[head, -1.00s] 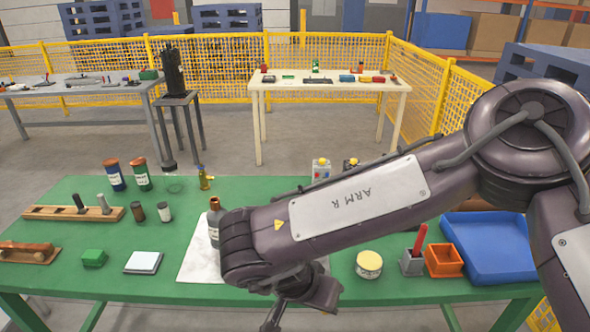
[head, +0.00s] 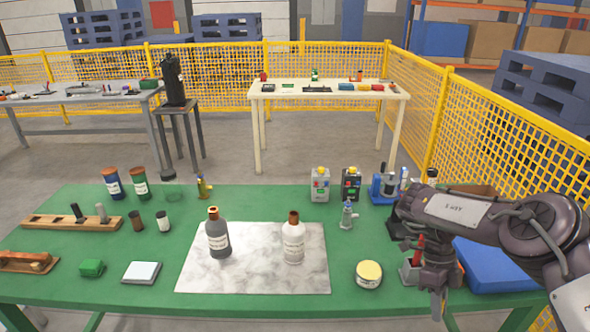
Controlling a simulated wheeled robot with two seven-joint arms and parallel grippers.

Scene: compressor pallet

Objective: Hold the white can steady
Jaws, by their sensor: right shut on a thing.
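A white bottle-shaped can (head: 293,240) with a brown top stands upright on the right part of the marble slab (head: 250,275). A dark grey bottle (head: 218,238) stands upright on the slab to its left. My right gripper (head: 438,300) is well to the right of the white can, apart from it, over the table's right front. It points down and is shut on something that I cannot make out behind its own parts. My left gripper is not in view.
A round tin with a yellow lid (head: 369,270) stands between the slab and my right gripper. A blue tray (head: 495,262) is behind my right arm. A grey holder (head: 408,272) is partly hidden by the gripper.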

